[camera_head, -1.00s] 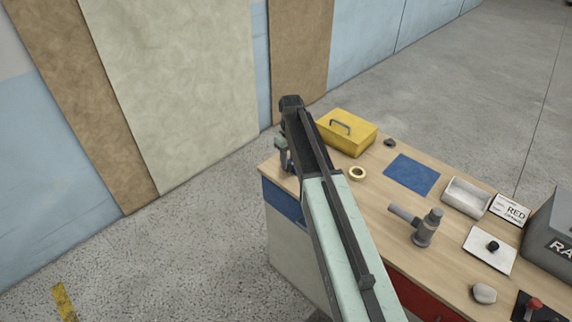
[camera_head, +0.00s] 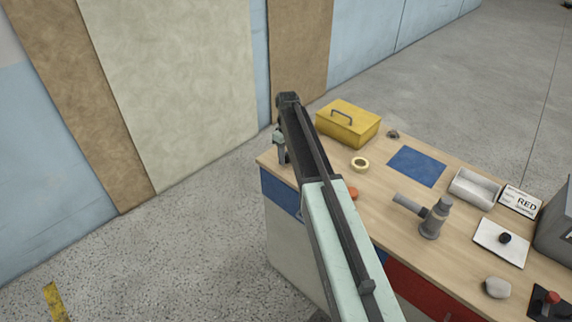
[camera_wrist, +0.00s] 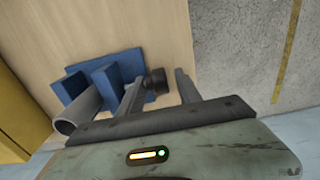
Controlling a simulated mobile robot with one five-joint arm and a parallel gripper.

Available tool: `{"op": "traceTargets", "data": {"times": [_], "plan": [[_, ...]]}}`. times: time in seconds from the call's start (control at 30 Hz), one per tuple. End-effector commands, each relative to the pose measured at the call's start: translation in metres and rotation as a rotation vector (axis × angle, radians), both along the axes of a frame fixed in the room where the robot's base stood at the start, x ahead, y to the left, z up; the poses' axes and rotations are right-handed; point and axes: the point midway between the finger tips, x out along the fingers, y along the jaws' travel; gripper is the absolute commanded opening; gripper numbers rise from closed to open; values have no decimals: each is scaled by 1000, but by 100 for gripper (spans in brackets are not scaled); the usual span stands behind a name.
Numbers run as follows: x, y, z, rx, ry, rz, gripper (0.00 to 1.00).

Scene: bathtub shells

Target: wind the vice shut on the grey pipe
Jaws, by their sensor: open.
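The blue vice (camera_wrist: 98,78) shows in the wrist view on the wooden bench, its upright jaws side by side. The grey pipe (camera_wrist: 78,122) lies at the vice, its open end facing the lower left; whether both jaws touch it I cannot tell. A black round handle (camera_wrist: 155,84) stands at the vice's right. My gripper (camera_wrist: 156,76) is open, one finger on each side of this handle; contact is not clear. In the head view my gripper (camera_head: 281,148) is at the bench's far left corner, and my arm hides the vice.
A yellow toolbox (camera_head: 348,123) stands near the vice, also at the left of the wrist view (camera_wrist: 18,115). Open floor lies left.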

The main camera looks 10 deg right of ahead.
Motion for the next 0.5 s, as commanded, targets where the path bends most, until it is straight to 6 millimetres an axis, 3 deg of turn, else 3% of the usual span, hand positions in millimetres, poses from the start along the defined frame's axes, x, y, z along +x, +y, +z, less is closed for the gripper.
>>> {"op": "traceTargets", "data": {"times": [0.23,0.27,0.4,0.5], "plan": [[0,0,-2,0,0,0,41],[0,1,-2,0,0,0,38],[0,1,-2,1,1,1,0],[-1,2,-2,2,3,2,0]]}}
